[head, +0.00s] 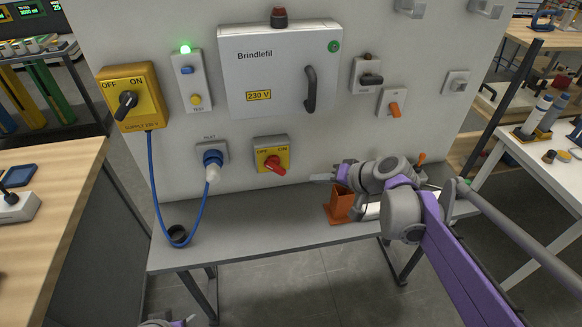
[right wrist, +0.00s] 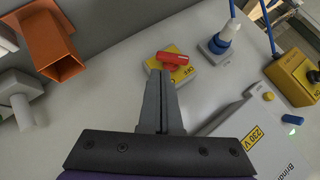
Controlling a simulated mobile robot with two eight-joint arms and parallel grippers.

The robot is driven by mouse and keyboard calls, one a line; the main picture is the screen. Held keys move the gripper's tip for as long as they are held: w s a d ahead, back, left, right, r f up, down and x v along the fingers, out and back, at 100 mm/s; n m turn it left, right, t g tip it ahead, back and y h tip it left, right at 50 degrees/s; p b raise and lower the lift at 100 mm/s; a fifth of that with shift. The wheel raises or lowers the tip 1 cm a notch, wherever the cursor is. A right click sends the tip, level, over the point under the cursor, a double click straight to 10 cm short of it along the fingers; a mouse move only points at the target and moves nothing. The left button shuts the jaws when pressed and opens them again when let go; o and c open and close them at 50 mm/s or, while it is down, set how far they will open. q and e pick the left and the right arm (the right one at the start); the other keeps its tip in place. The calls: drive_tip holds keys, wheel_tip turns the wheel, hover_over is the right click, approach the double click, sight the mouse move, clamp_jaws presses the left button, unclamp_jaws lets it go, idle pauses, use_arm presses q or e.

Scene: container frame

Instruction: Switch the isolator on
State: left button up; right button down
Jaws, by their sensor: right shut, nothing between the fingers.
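The isolator is a yellow switch plate (head: 284,148) marked OFF and ON, with a red handle (head: 274,164), low on the upright panel. The handle lies slanted, one end toward the lower right. In the right wrist view the red handle (right wrist: 172,58) shows just beyond the fingertips, with OFF readable beside it. My right gripper (head: 318,178) is shut and empty, to the right of and slightly below the isolator, apart from it in the head view. In the right wrist view its fingers (right wrist: 158,75) point toward the plate; contact is not visible. Only a sliver of my left arm shows at the bottom edge.
An orange holder (head: 341,206) stands on the shelf under my right gripper. A yellow supply switch (head: 135,96) and a grey Brindlefil cabinet (head: 285,75) are higher up.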

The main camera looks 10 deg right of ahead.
sight(274, 165)
drive_tip(key=shift+m+t+y, duration=0.3)
drive_tip(key=shift+t+y, duration=0.1)
drive_tip(key=shift+t, duration=0.2)
drive_tip(key=w+d, duration=0.1)
drive_tip(key=w+d+r, duration=0.1)
drive_tip(key=w, duration=0.2)
drive_tip(key=shift+w+d+r, duration=0.15)
drive_tip(key=shift+d+r, duration=0.25)
drive_tip(key=s+a+f+x, duration=0.1)
drive_tip(key=s+x, duration=0.1)
drive_tip(key=x, duration=1.1)
drive_tip(key=shift+a+f, duration=0.15)
drive_tip(key=shift+f, duration=0.1)
drive_tip(key=shift+f, duration=0.1)
drive_tip(key=shift+f, duration=0.1)
